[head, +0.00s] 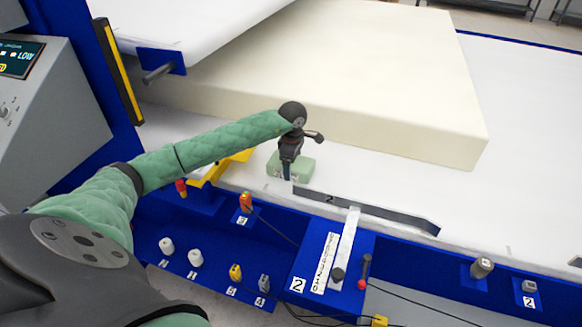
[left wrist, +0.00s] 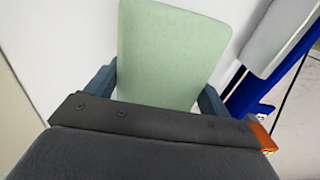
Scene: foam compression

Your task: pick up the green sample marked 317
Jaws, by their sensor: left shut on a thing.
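The green sample (head: 305,168) is a small pale green block on the white surface near its front edge. My left gripper (head: 287,176) comes down on it from above and is shut on it. In the left wrist view the green sample (left wrist: 172,55) fills the middle, with a blue-grey finger (left wrist: 101,84) on its left and another (left wrist: 211,104) on its right. I cannot read the mark 317 in either view. I cannot tell whether the sample touches the surface or is slightly raised. My right gripper is not in view.
A large cream foam block (head: 400,110) lies just behind the sample. A grey metal strip (head: 370,208) runs along the front edge to the right. A yellow bracket (head: 218,170) is at the left. The blue front panel (head: 215,225) carries several knobs and plugs. The white surface at right is clear.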

